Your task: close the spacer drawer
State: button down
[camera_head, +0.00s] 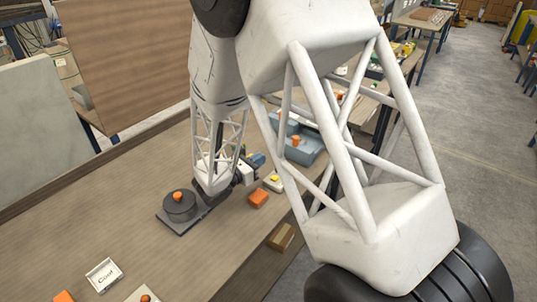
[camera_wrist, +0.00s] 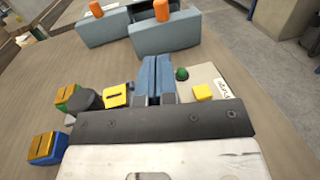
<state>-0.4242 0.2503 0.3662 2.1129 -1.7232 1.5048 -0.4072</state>
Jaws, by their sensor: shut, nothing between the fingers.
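Two blue-grey drawer units with orange knobs stand on the table; the left unit (camera_wrist: 103,30) and the right unit (camera_wrist: 165,38) show at the top of the wrist view. In the head view the blue-grey housing (camera_head: 313,150) is partly hidden behind my arm's struts. I cannot tell which unit is the spacer drawer or how far it is out. My gripper (camera_wrist: 158,62) is shut and empty, its fingers pointing toward the right unit with a visible gap. In the head view my gripper (camera_head: 258,160) is just left of the housing.
A dark round piece with an orange knob (camera_head: 179,207) sits on a dark plate. Yellow pieces (camera_wrist: 115,95) and a green knob (camera_wrist: 181,73) flank my fingers. The left tabletop is mostly clear.

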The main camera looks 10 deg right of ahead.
jog(key=shift+x, duration=6.8)
jog(key=shift+d, duration=0.1)
jog(key=x, duration=0.4)
jog(key=w+a+x, duration=0.1)
jog(key=x, duration=0.3)
jog(key=w+x, duration=0.1)
jog(key=x, duration=0.3)
jog(key=shift+a, duration=0.2)
jog(key=shift+w+d, duration=0.15)
jog(key=shift+w, duration=0.05)
